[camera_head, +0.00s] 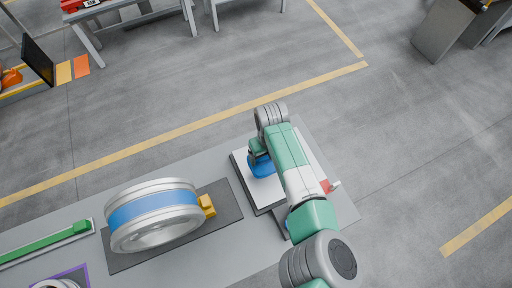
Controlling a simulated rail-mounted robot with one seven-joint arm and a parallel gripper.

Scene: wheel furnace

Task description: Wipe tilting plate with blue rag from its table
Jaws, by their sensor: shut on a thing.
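The pale plate (257,190) with a dark edge lies on the grey table, right of the wheel, and is partly hidden under my arm. I take it to be the tilting plate; I cannot tell whether it is tilted. My gripper (258,156) is over the plate's left part, mostly hidden by my arm, and shut on the blue rag (263,168). The rag is bunched below the gripper, at or just above the plate's surface; I cannot tell if they touch.
A large silver wheel (165,232) with a blue band stands on a dark mat (230,209) beside a yellow block (206,205). A green bar (45,244) lies at the left. The floor (190,95) behind the table is clear.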

